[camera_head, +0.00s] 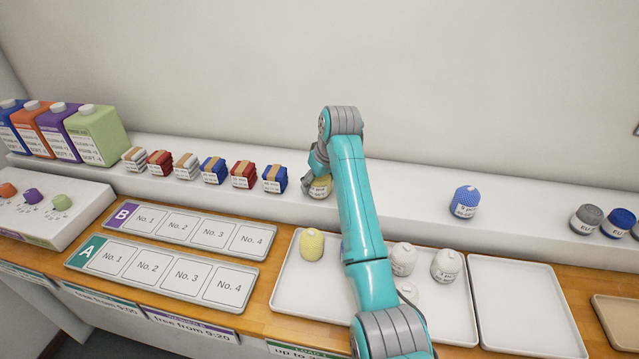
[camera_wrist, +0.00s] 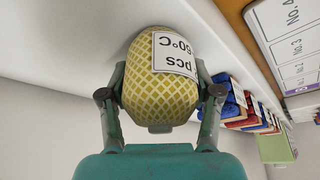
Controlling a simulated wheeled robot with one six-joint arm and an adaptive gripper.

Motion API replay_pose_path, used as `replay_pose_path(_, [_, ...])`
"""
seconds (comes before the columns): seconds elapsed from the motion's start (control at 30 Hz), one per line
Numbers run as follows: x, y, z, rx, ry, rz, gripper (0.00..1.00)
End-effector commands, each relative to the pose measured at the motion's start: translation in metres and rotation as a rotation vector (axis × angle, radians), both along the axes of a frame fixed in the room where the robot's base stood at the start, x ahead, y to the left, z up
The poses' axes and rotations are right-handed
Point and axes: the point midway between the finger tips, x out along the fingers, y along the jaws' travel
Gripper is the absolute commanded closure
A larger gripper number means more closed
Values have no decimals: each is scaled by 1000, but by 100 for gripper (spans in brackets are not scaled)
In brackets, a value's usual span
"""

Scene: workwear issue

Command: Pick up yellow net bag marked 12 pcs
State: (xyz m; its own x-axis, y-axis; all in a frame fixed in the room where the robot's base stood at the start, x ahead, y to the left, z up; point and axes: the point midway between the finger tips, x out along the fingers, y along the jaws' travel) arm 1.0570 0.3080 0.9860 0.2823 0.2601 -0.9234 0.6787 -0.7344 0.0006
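A yellow net bag (camera_wrist: 158,92) with a white label fills the middle of the wrist view. The label reads "pcs" and "60°C"; the number before "pcs" is out of sight. My gripper (camera_wrist: 160,98) has one finger on each side of the bag, and both fingers appear to touch it. In the head view the bag (camera_head: 320,188) is at the white shelf (camera_head: 400,193), mostly hidden by my gripper (camera_head: 313,180) and arm. I cannot tell whether it rests on the shelf or is just above it.
Folded bundles (camera_head: 243,174) stand close to the left. Below, a white tray (camera_head: 285,298) holds a pale yellow bag (camera_head: 312,244) and white ones (camera_head: 403,259).

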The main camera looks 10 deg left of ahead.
Motion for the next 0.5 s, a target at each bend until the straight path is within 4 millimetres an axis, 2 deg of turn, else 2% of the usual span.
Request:
replay_pose_path(0.03, [0, 0, -1, -1, 1, 0, 65])
replay_pose_path(0.07, [0, 0, -1, -1, 1, 0, 72])
replay_pose_path(0.1, [0, 0, -1, -1, 1, 0, 74])
replay_pose_path(0.37, [0, 0, -1, -1, 2, 0, 74])
replay_pose_path(0.5, [0, 0, 7, 0, 0, 0, 74])
